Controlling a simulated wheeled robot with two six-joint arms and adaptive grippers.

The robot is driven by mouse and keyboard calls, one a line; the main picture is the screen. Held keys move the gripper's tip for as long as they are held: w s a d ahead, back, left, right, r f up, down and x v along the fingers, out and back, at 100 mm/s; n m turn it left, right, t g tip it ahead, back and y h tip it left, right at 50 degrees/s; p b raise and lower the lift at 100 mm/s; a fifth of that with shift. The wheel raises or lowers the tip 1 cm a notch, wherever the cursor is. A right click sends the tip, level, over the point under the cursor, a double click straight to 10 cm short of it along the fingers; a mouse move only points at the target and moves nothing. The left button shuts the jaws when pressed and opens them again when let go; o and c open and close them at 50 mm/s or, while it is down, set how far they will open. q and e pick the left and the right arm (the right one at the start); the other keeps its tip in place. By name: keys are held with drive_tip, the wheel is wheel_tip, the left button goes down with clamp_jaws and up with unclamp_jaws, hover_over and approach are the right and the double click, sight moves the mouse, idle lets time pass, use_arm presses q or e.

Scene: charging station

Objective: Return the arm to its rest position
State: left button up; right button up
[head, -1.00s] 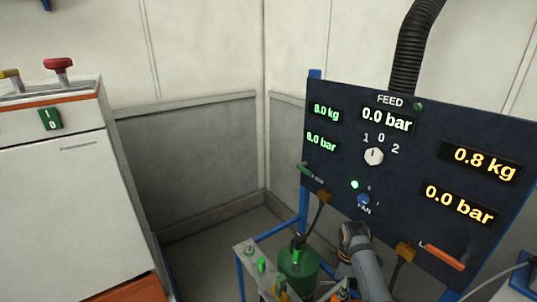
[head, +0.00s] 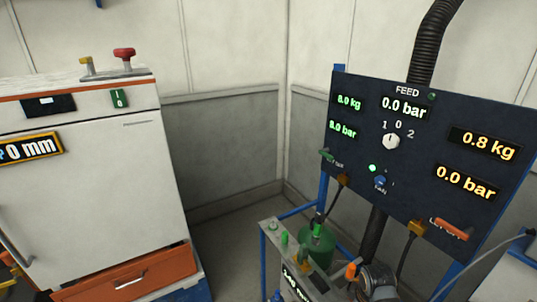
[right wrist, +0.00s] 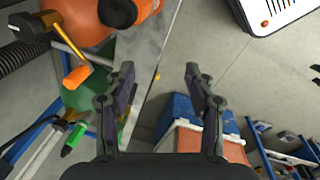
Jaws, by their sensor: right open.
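My right gripper (right wrist: 160,74) is open and empty in the right wrist view, its two dark fingers apart above the floor, with nothing between them. In that view an orange tank (right wrist: 85,18) and a green cylinder (right wrist: 85,95) with an orange-handled valve are left of the fingers. The gripper itself is not visible there. My left gripper is in neither view.
The panel carries lit readouts, a white selector knob (head: 391,141) and an orange handle (head: 448,229). A green cylinder (head: 319,242) stands in a blue frame beneath it. A white cabinet (head: 90,180) with an orange drawer (head: 130,280) stands at the left. Floor between them is clear.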

drive_tip(key=s+a+r+m+t, duration=0.1)
drive_tip(key=s+r+m, duration=0.25)
drive_tip(key=s, duration=0.45)
drive_tip(key=s+a+r+m+t, duration=0.1)
drive_tip(key=s+r+m, duration=0.1)
drive_tip(key=s+m, duration=0.4)
wheel_tip(320, 180, down, 28)
drive_tip(key=s+d+r+g+b, duration=0.1)
drive_tip(key=s+d+b, duration=0.1)
drive_tip(key=b, duration=0.2)
use_arm(q)
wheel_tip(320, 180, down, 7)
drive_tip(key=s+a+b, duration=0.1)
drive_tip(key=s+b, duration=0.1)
drive_tip(key=shift+b, duration=0.35)
use_arm(e)
drive_tip(key=s+d+f+g, duration=0.1)
drive_tip(key=s+f, duration=1.8)
drive_tip(key=f, duration=0.3)
drive_tip(key=shift+s+d, duration=0.35)
drive_tip(key=shift+d, duration=0.05)
